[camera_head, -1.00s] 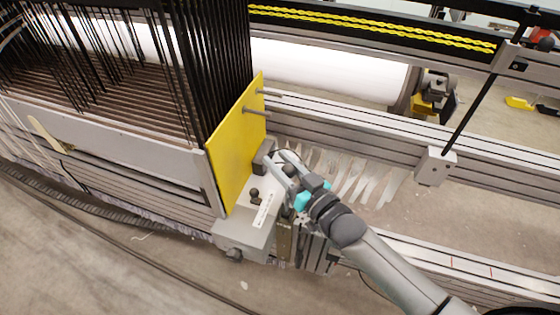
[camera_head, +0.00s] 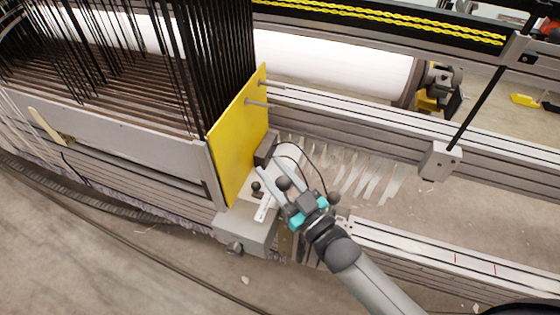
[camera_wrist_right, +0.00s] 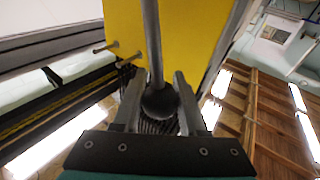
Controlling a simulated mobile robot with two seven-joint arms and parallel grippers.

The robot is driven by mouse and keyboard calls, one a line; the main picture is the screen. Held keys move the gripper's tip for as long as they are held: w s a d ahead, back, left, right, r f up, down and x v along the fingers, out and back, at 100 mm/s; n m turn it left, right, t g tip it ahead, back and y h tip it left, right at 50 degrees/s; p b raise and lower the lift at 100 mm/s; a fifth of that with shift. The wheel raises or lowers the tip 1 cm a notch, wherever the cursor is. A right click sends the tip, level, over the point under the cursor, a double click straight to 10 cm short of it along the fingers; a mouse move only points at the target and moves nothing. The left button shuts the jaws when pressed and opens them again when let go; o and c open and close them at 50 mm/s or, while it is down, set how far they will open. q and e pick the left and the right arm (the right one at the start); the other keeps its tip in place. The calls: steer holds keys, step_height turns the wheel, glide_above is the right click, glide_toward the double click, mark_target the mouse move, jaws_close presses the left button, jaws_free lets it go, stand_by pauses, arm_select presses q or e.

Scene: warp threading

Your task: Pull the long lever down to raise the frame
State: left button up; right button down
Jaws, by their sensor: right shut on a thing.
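The long lever is a grey rod (camera_wrist_right: 152,45) with a black ball knob (camera_wrist_right: 160,102) at its end. In the wrist view the knob sits between the two fingers of my right gripper (camera_wrist_right: 158,88), which is shut on it. In the head view my right gripper (camera_head: 273,172) is beside the yellow plate (camera_head: 238,140), with the black knob (camera_head: 283,184) between its fingers. Most of the lever's rod is hard to make out in the head view. The frame (camera_head: 110,122), with its black wires, stands left of the plate. My left gripper is not in view.
A grey box (camera_head: 245,230) with a shorter black-knobbed lever (camera_head: 256,188) and a white label is just left of my fingers. Two metal pins (camera_head: 262,103) stick out of the plate. Rails and a white roller (camera_head: 335,70) lie behind.

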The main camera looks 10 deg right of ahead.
arm_select(q)
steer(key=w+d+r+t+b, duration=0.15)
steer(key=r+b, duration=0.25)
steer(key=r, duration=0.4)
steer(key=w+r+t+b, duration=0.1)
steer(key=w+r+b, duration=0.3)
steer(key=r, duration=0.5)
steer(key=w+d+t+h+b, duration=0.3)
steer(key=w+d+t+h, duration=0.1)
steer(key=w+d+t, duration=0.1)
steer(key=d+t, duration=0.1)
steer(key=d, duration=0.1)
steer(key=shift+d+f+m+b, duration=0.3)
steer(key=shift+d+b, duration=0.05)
steer(key=shift+b, duration=0.05)
arm_select(e)
steer(key=s+a+f+n+y, duration=0.5)
steer(key=s+a+f+n, duration=0.3)
steer(key=s+f, duration=0.4)
steer(key=shift+s+a+f+n+t, duration=0.2)
steer(key=shift+f+n+t, duration=0.15)
steer(key=shift+f, duration=0.65)
steer(key=c, duration=0.8)
jaws_free()
steer(key=o, duration=0.3)
steer(key=shift+w, duration=0.1)
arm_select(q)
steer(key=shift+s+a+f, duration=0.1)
arm_select(e)
steer(key=shift+o, duration=0.2)
